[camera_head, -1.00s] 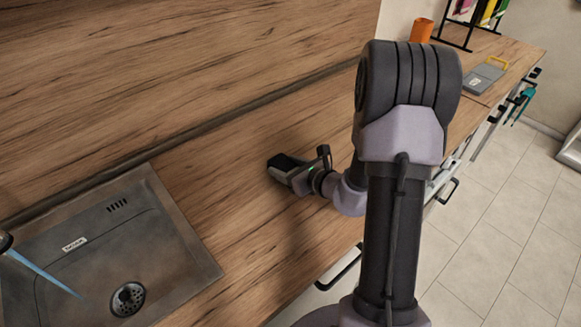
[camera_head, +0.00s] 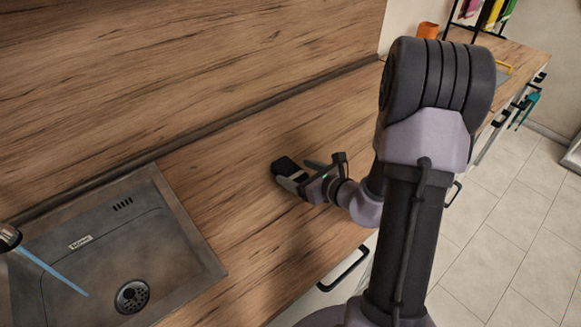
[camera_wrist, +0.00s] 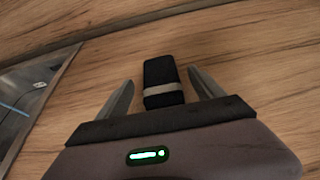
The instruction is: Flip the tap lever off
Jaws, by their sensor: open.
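Only the end of the tap's spout (camera_head: 9,236) shows, at the left edge of the head view. A blue water stream (camera_head: 48,270) runs from it over the sink (camera_head: 75,275). The tap lever is not in view. My gripper (camera_head: 292,172) is low over the worktop, well to the right of the sink and tap. In the wrist view my gripper (camera_wrist: 161,77) has its two grey fingers spread. A black block with a grey band (camera_wrist: 161,70) shows between them; I cannot tell whether it touches either finger.
The wooden worktop (camera_head: 235,210) between sink and gripper is clear. The wooden splashback (camera_head: 200,70) rises behind it. An orange cup (camera_head: 427,31) and a rack (camera_head: 480,20) stand at the far right. Drawer handles (camera_head: 345,268) stick out along the front.

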